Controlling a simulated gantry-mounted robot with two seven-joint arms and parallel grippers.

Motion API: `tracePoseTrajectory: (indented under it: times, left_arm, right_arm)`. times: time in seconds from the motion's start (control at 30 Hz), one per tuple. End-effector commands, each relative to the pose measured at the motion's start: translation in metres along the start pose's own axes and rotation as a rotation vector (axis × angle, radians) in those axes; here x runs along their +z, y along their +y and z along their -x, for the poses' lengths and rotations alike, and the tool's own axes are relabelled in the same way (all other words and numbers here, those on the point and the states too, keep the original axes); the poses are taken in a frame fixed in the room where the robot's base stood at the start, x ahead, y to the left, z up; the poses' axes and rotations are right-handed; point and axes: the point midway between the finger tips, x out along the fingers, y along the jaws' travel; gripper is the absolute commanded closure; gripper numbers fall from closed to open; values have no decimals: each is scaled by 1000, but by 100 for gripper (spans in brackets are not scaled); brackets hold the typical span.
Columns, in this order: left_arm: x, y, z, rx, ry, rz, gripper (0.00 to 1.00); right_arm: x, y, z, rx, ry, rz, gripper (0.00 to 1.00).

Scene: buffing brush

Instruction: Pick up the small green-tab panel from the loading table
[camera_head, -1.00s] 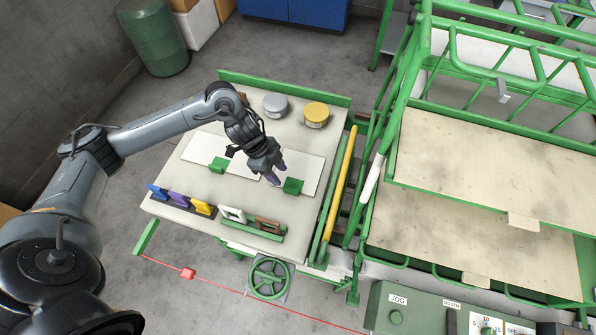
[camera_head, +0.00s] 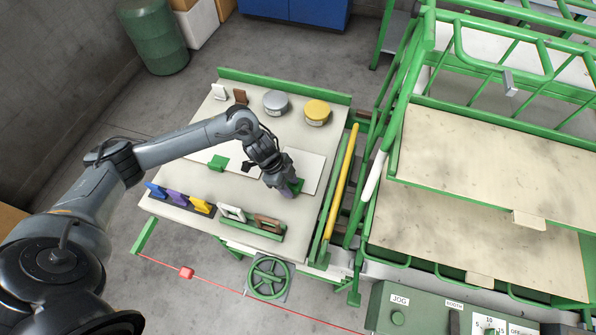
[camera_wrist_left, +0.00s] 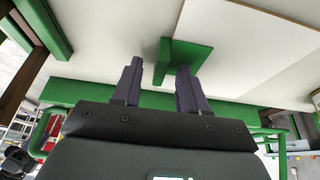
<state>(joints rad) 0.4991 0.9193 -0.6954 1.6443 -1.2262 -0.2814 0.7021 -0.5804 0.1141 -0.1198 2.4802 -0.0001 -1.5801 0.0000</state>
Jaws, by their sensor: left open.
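The smaller white panel (camera_head: 307,163) lies flat on the right of the loading table (camera_head: 240,95), with a green tab (camera_head: 298,186) at its near edge. My left gripper (camera_head: 289,190) is low at this tab and partly covers it. In the left wrist view, the fingers of the left gripper (camera_wrist_left: 158,78) are apart, and the upright green tab (camera_wrist_left: 163,60) shows between and just beyond their tips. I cannot tell whether they touch it. The panel's white sheet (camera_wrist_left: 255,45) extends to the right there. My right gripper is not in view.
Another white panel with a green tab (camera_head: 218,163) lies to the left, partly under my arm. Coloured blocks (camera_head: 178,199) and a holder (camera_head: 250,225) line the near edge. Two round tins (camera_head: 317,112) stand at the back. A yellow bar (camera_head: 341,180) runs along the right side.

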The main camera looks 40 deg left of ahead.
Motion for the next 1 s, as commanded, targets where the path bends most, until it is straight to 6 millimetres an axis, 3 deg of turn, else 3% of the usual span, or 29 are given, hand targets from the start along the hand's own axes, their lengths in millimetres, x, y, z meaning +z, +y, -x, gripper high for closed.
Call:
tracePoseTrajectory:
  times: [0.07,0.33,0.73,1.0]
  left_arm:
    - [0,0,0,0,0,0,60]
    - [0,0,0,0,0,-1,100]
    - [-2,0,4,-1,2,-1,100]
    - [-15,-1,36,-2,2,-3,100]
  right_arm:
    - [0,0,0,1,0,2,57]
    - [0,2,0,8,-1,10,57]
    - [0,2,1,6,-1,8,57]
    - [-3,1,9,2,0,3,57]
